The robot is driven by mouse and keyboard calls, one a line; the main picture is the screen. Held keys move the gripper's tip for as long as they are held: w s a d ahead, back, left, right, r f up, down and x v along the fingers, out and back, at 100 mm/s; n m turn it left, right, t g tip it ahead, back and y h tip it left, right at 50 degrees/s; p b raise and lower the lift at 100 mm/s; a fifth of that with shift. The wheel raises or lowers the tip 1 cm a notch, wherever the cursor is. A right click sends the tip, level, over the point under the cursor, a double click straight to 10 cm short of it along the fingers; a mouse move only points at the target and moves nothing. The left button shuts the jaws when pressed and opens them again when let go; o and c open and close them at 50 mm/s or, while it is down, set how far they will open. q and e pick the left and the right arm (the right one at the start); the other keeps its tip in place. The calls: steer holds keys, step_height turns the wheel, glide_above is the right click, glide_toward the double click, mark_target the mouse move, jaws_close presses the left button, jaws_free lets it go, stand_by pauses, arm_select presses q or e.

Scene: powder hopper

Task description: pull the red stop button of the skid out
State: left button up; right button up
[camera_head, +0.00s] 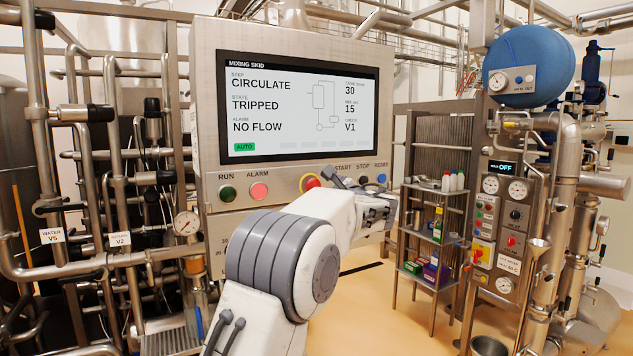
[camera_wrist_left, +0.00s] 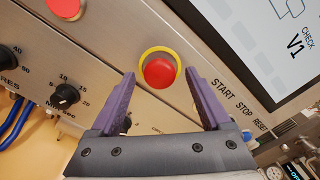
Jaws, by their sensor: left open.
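The red stop button (camera_head: 311,183) sits in a yellow ring on the lower strip of the mixing skid's panel, between the ALARM lamp and the START label. In the left wrist view the red button (camera_wrist_left: 159,73) faces me, round and unobstructed. My left gripper (camera_wrist_left: 160,75) is open, with one purple finger to each side of the button in that view. Whether the fingers touch it or how deep they reach cannot be told. In the head view the left gripper (camera_head: 346,181) is at the panel, partly hidden by my own wrist. My right gripper is not in view.
The skid screen (camera_head: 298,105) above reads TRIPPED and NO FLOW. A green RUN lamp (camera_head: 227,193) and pink ALARM lamp (camera_head: 259,191) are left of the button; a blue RESET button (camera_head: 381,179) is right. Black knobs (camera_wrist_left: 65,96) lie below. Pipes stand at left.

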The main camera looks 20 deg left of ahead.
arm_select(q)
steer(key=shift+w+a, duration=0.35)
steer(key=shift+a, duration=0.1)
jaws_close()
stand_by(1.2)
